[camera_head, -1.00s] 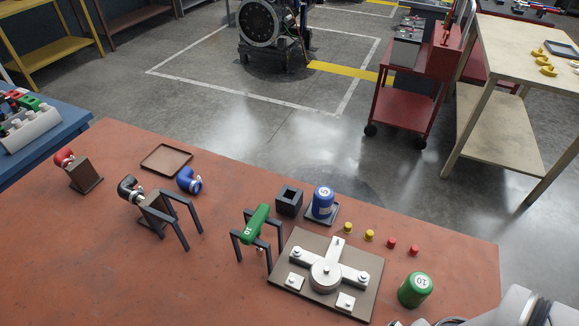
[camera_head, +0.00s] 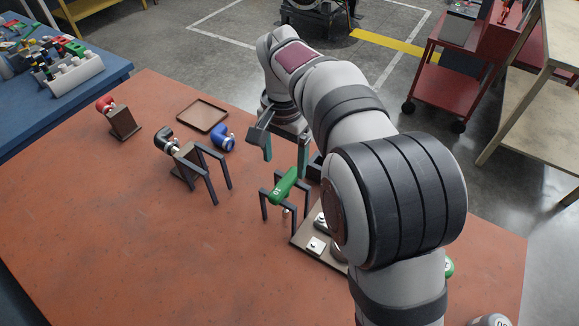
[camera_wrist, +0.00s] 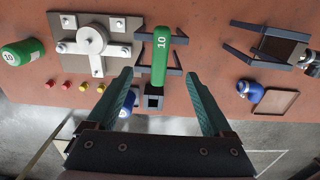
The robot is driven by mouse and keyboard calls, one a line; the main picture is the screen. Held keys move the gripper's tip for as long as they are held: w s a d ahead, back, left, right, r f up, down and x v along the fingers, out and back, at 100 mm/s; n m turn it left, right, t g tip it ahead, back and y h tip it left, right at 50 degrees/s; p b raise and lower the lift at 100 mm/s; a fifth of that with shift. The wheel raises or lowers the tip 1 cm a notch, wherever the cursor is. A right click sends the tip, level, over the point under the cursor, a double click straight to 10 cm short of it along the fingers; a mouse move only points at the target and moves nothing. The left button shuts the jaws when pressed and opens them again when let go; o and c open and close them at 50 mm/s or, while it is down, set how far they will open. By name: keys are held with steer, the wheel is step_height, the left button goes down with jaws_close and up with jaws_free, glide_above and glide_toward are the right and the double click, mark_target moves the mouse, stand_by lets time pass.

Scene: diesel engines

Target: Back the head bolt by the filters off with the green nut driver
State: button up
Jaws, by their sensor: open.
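The green nut driver (camera_head: 285,187), marked 10, lies across a dark two-frame rack (camera_head: 265,205). In the wrist view the driver (camera_wrist: 161,55) lies between and beyond my fingertips, apart from them. My gripper (camera_head: 284,152) is open and empty, above the far side of the rack; both fingers also show in the wrist view (camera_wrist: 160,78). The brown plate (camera_wrist: 133,30) carries a white three-armed piece with a round hub (camera_wrist: 91,40) and white square pads. A green canister (camera_wrist: 22,52) and a blue canister (camera_wrist: 127,103) stand by it. I cannot tell which bolt is the named one.
A dark square holder (camera_wrist: 153,98) is beside the rack. Several red and yellow pegs (camera_wrist: 84,87) line the plate's side. The front left table is clear.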

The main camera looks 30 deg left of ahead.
mark_target(285, 181)
steer(key=shift+f, duration=3.5)
jaws_close()
steer(key=shift+r, duration=0.1)
step_height(285, 181, up, 16)
